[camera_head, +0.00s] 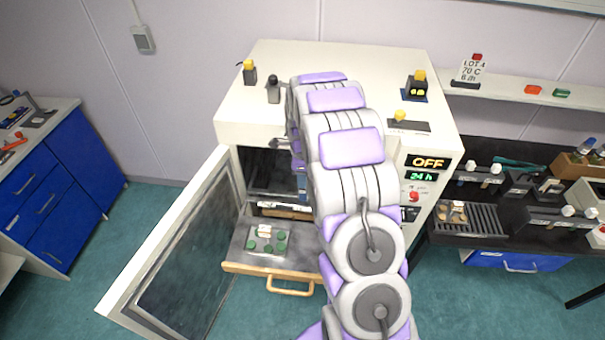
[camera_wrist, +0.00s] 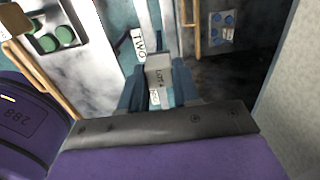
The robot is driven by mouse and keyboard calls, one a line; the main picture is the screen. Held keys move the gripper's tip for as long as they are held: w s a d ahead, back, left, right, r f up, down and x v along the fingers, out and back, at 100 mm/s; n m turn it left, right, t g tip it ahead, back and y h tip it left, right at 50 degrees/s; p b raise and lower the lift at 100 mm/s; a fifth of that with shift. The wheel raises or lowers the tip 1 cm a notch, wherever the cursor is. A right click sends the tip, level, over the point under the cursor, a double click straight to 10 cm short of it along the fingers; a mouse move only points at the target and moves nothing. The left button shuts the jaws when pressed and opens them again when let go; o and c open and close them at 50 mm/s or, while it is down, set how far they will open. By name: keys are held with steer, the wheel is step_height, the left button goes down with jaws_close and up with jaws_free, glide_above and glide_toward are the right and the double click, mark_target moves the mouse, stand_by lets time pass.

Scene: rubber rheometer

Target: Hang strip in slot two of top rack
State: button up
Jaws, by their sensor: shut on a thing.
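My gripper (camera_wrist: 158,84) is shut on a pale grey tagged piece, seemingly the strip (camera_wrist: 158,68), between its dark teal fingers in the wrist view. Small print shows on the piece, too blurred to read surely. A white label reading TWO (camera_wrist: 138,44) is just beyond it, up and to the left. In the head view my arm reaches into the open oven (camera_head: 330,62), and the gripper shows only in part (camera_head: 300,180) at the opening. My arm hides the strip there. I cannot tell whether the strip touches the rack.
The oven door (camera_head: 185,255) stands open at left. A pulled-out lower shelf (camera_head: 245,262) with a wooden handle (camera_head: 290,290) carries a tray of green discs (camera_head: 267,240). A tray with blue discs (camera_wrist: 223,24) shows in the wrist view. The oven display reads OFF (camera_head: 428,162).

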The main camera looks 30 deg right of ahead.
mark_target(303, 191)
steer(key=shift+f+b, duration=0.75)
steer(key=shift+f, duration=2.85)
steer(key=o, duration=1.1)
steer(key=shift+r, duration=0.1)
steer(key=shift+r+p, duration=0.55)
steer(key=shift+r, duration=2.4)
